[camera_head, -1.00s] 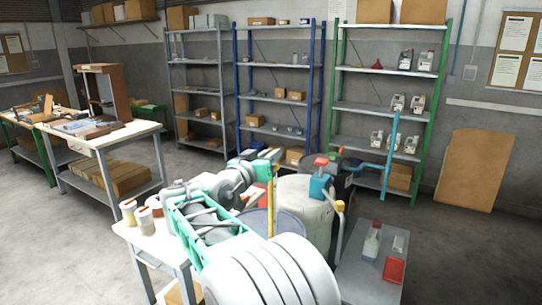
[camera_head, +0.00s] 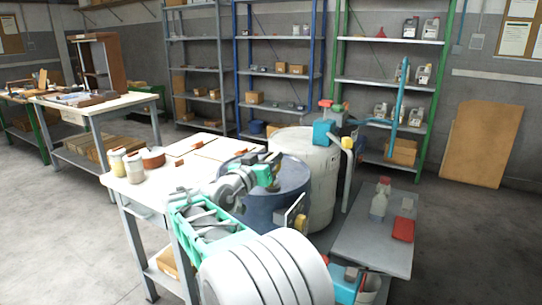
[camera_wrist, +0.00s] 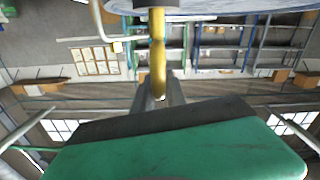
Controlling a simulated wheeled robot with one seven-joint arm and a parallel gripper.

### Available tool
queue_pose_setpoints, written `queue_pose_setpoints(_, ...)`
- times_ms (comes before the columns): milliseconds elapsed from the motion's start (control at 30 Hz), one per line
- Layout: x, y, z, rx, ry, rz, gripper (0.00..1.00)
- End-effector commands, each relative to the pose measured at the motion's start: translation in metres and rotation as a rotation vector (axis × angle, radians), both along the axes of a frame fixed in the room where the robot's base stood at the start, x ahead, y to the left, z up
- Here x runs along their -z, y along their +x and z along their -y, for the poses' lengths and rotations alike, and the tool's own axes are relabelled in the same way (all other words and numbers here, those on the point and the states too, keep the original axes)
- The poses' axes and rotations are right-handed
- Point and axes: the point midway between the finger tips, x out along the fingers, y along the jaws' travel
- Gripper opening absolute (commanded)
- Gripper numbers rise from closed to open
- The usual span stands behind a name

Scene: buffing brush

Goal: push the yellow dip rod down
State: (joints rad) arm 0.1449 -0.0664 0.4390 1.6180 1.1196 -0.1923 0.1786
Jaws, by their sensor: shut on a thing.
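The yellow dip rod (camera_wrist: 157,65) shows in the wrist view, running from a dark fitting (camera_wrist: 158,3) to my fingers. My gripper (camera_wrist: 163,97) is shut on it, behind the green pad at the bottom of that view. In the head view my gripper (camera_head: 273,165) is low over the top of the blue drum (camera_head: 298,180). I cannot make out the rod there, as the gripper and arm cover that spot. How deep the rod sits is hidden.
A white drum (camera_head: 318,205) with a blue pump (camera_head: 324,133) stands behind the blue drum. A white-topped bench (camera_head: 170,185) with jars is on the left. A low grey platform (camera_head: 375,240) holds a bottle and red item. Shelves stand behind.

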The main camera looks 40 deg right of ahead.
Motion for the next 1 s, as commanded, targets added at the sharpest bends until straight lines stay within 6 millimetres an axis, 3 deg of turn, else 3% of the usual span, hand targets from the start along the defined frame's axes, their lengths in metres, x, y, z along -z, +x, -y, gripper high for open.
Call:
queue_pose_setpoints(33,0.015,-0.002,0.001,0.004,0.000,-0.003,0.00)
queue_pose_setpoints(200,0.028,-0.002,0.001,0.004,0.000,-0.002,0.00)
queue_pose_setpoints(633,0.034,-0.002,0.001,0.006,0.004,-0.010,0.00)
queue_pose_setpoints(667,0.034,-0.002,0.001,0.007,0.004,-0.011,0.17)
queue_pose_setpoints(900,0.032,-0.001,0.000,0.003,0.002,-0.005,0.36)
queue_pose_setpoints(1000,0.031,0.000,0.000,0.001,0.002,-0.004,0.36)
